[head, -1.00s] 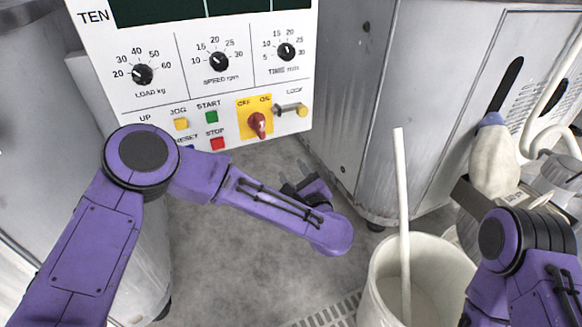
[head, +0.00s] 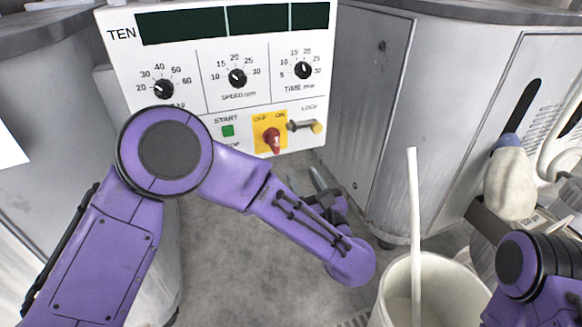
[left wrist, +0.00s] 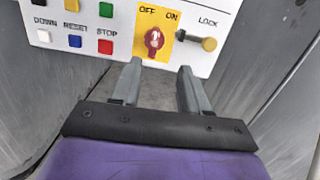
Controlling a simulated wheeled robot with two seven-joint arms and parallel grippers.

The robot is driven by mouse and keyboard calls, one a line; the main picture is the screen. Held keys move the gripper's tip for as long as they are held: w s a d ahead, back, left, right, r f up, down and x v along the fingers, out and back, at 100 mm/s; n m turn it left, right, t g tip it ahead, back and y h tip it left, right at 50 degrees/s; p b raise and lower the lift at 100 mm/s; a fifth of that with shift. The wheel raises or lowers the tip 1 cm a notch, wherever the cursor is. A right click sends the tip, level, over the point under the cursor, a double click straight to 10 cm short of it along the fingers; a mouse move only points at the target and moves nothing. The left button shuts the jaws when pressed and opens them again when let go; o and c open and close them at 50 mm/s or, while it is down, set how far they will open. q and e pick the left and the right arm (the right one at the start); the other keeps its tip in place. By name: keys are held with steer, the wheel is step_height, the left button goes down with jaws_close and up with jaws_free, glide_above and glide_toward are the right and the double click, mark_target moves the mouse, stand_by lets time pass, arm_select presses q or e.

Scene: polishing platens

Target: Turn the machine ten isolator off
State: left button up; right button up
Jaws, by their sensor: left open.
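The machine ten panel (head: 119,62) is white and marked TEN. Its isolator is a red knob (head: 272,140) on a yellow plate (head: 262,121) marked OFF at left and ON at right. The red knob (left wrist: 153,40) also shows in the left wrist view; I cannot tell exactly which mark it points to. My left gripper (head: 306,182) is open and empty, below and to the right of the knob. In the left wrist view its fingers (left wrist: 160,74) are apart, just below the plate and not touching it. My right gripper is out of view.
A LOCK pin with a brass end (head: 316,127) sits right beside the yellow plate. A green START button (head: 228,131) and a red STOP button (left wrist: 105,46) are to the left.

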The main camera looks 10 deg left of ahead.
mark_target(277, 148)
arm_select(q)
steer(key=w+a+n+b, duration=0.1)
steer(key=w+a+n, duration=0.2)
steer(key=n, duration=0.9)
steer(key=w+a+n+b, duration=0.1)
steer(key=w+a+n, duration=0.3)
steer(key=n, duration=0.7)
steer(key=w+a+f+n+g+b, duration=0.1)
steer(key=w+a+n, duration=0.2)
steer(key=n, duration=0.9)
steer(key=shift+w+a+n+h+b, duration=0.15)
steer(key=shift+w+h+b, duration=0.05)
steer(key=shift+w, duration=0.7)
steer(key=shift+w+a+n+h+b, duration=0.15)
steer(key=shift+w+h, duration=0.05)
steer(key=shift+w, duration=0.65)
steer(key=shift+w+a, duration=0.1)
steer(key=shift+w, duration=0.1)
jaws_close()
